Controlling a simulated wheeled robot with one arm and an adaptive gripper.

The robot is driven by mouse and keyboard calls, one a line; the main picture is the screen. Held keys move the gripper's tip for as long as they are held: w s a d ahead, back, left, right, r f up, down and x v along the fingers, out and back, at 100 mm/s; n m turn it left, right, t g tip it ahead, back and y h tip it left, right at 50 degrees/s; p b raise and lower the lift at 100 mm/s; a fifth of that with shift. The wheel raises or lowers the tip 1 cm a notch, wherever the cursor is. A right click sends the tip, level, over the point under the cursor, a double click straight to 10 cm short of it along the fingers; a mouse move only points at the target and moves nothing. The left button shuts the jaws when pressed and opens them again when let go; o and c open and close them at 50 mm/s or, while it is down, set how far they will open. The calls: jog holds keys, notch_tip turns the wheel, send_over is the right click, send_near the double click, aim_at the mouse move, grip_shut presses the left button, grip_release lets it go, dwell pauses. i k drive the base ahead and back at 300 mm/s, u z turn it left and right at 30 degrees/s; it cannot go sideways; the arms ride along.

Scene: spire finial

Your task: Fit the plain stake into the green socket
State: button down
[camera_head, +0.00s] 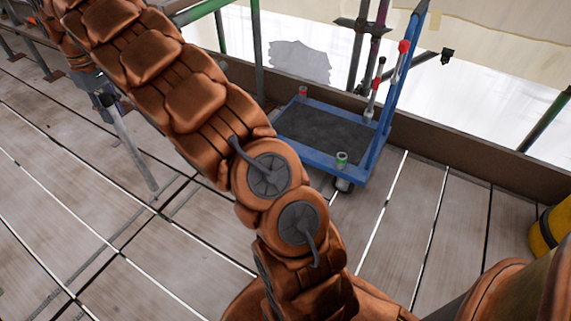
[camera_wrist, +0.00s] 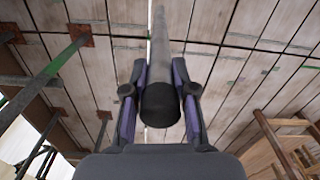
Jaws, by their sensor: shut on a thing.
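A plain grey stake (camera_head: 130,145) hangs from my gripper (camera_head: 104,95) at the left of the head view, tilted, its lower end near the plank floor. In the wrist view the stake (camera_wrist: 159,60) lies between the two fingers of my gripper (camera_wrist: 159,90), with its dark round end (camera_wrist: 160,104) towards the camera. My gripper is shut on it. The green socket (camera_head: 342,159), a short pale cup with a green band, stands on the front corner of a blue cart (camera_head: 318,156). The stake is well to the left of the socket, apart from it.
The cart's back-left corner has a red-banded socket (camera_head: 303,92). Stakes with red and dark marks (camera_head: 376,85) stand at its right side, near a blue upright. Scaffold poles (camera_head: 257,50) and a brown toe board (camera_head: 440,165) border the deck. A yellow object (camera_head: 545,235) sits at right.

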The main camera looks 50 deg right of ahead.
aim_at(347, 145)
jog(key=u, duration=1.25)
jog(key=i, duration=2.2)
jog(key=z, duration=3.9)
jog(key=i, duration=1.65)
jog(key=u, duration=0.05)
